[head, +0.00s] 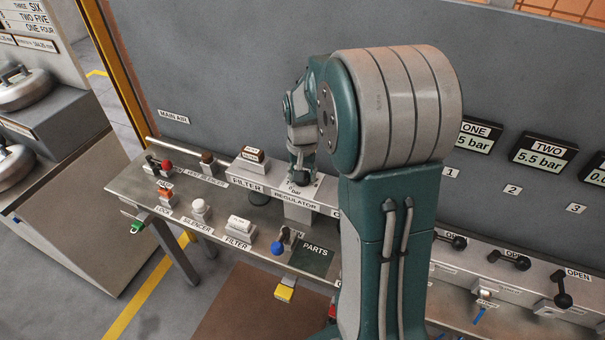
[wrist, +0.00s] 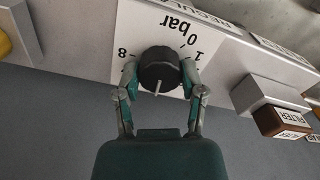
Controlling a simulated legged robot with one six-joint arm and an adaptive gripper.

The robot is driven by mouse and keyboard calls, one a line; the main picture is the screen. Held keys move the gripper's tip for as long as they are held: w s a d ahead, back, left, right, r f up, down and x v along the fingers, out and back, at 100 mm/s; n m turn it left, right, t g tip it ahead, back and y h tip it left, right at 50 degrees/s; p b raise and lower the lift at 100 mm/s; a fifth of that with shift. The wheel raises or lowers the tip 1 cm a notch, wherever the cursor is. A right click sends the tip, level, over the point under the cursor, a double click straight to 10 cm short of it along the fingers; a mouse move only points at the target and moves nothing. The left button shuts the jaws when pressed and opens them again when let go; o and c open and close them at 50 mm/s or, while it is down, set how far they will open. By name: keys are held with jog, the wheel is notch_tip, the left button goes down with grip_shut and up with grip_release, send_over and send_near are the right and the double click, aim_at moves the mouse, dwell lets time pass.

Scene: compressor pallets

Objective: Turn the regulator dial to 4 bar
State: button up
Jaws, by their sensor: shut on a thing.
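The regulator dial is a dark round knob (wrist: 158,67) on a white scale plate (wrist: 158,30) in the wrist view, where the lettering appears upside down. The marks 0, 1, 8 and "bar" are readable; other marks are hidden or unclear. A pale pointer (wrist: 157,87) on the knob points down in the picture, away from "bar". My gripper (wrist: 158,75) is shut on the knob, one finger on each side.
A brown-topped filter block (head: 253,155) stands left of the regulator; it also shows in the wrist view (wrist: 279,122). Loose parts, including a white silencer (head: 199,207), lie on the bench in front. Gauge displays (head: 542,152) hang at right; one reads 5.5 bar.

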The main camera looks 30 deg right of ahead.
jog(key=shift+f+n, duration=0.1)
jog(key=shift+n, duration=2.2)
jog(key=o, duration=1.1)
jog(key=shift+o, duration=0.2)
notch_tip(320, 180, up, 12)
